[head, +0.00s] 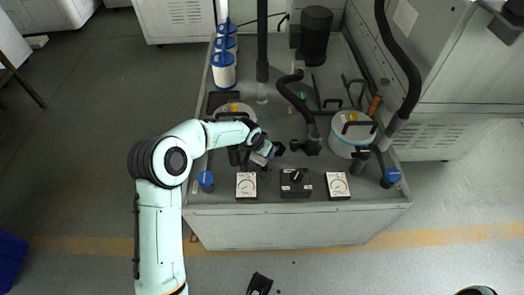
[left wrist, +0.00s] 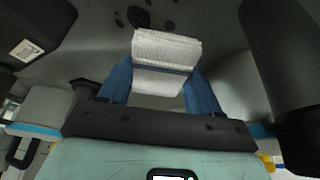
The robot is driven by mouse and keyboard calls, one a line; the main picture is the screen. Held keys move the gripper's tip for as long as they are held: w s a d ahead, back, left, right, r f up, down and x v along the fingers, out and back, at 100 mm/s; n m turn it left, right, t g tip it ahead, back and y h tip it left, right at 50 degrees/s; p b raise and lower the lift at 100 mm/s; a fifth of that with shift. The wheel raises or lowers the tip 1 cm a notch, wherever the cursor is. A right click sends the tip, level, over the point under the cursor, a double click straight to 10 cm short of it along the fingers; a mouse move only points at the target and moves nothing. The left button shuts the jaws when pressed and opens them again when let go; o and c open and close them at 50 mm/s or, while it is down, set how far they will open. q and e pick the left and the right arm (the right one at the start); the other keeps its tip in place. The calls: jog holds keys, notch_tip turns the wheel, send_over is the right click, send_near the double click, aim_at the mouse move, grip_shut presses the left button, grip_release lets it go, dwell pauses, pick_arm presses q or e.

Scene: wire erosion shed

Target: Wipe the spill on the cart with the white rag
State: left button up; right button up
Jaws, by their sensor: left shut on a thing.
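My left gripper (head: 266,153) is over the cart (head: 290,226), towards the left of its front half. In the left wrist view, its blue fingers (left wrist: 161,84) are shut on the white rag (left wrist: 166,48), a folded ribbed cloth. The rag is close to the grey cart top; I cannot tell if it touches. Dark spots of the spill (left wrist: 139,17) show on the cart top just beyond the rag. In the head view the gripper and arm hide part of this area. A dark part, probably my right gripper (head: 260,284), shows at the bottom edge; its fingers are unclear.
White tubs with blue lids (head: 223,70) line the cart's back left. A white bucket (head: 352,134) stands at the right, and a dark motor (head: 316,36) at the back. Black hoses (head: 399,50) rise from the cart. Gauges (head: 338,186) line the front edge.

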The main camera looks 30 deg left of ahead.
pick_arm(q)
jog(key=shift+f+b, duration=0.65)
jog(key=shift+f, duration=0.25)
jog(key=shift+s+d, duration=0.1)
